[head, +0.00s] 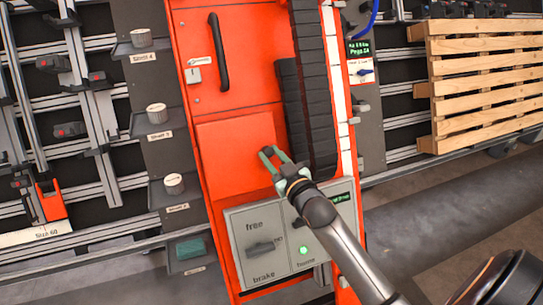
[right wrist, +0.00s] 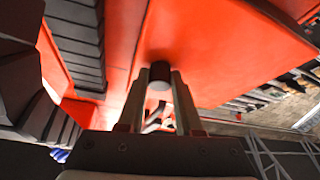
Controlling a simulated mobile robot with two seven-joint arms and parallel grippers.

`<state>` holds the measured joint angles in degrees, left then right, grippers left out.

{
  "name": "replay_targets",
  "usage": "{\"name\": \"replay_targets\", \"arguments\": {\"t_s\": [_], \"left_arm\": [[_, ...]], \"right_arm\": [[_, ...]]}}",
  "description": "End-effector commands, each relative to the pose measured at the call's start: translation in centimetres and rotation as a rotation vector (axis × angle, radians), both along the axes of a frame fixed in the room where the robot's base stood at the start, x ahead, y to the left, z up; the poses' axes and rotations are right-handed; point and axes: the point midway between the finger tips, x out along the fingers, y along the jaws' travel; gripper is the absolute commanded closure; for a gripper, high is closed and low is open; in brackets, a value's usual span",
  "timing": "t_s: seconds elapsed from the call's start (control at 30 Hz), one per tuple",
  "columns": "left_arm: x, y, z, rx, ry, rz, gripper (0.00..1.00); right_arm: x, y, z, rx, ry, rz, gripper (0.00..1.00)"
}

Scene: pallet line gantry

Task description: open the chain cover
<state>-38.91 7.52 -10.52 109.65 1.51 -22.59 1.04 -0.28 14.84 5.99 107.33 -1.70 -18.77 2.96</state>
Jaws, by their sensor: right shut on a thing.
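The chain cover appears to be the plain orange panel (head: 232,155) in the middle of the orange gantry post, left of the black cable chain (head: 316,80). It also fills much of the right wrist view (right wrist: 215,50). My right gripper (head: 270,153) reaches up to the panel's right edge. In the right wrist view its fingers are closed on a dark round knob (right wrist: 160,73) on the panel. My left gripper is not in view.
Below the panel is a grey control box (head: 290,235) with a free/brake switch (head: 262,248) and a lit green button (head: 304,250). A black handle (head: 218,52) is higher on the post. A wooden pallet (head: 485,80) stands at right, labelled shelves (head: 158,135) at left.

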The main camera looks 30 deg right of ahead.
Motion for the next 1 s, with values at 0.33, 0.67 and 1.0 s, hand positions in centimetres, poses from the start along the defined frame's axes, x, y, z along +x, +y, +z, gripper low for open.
{"name": "replay_targets", "arguments": {"t_s": [0.33, 0.67, 1.0], "left_arm": [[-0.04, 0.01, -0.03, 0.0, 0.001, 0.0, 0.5], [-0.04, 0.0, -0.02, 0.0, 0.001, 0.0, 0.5], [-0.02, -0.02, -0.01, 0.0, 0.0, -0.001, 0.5]], "right_arm": [[-0.02, 0.01, -0.02, 0.0, 0.0, 0.0, 1.0], [-0.02, 0.01, -0.03, 0.0, 0.001, 0.0, 1.0], [-0.02, 0.02, -0.05, 0.0, 0.001, 0.0, 1.0]]}}
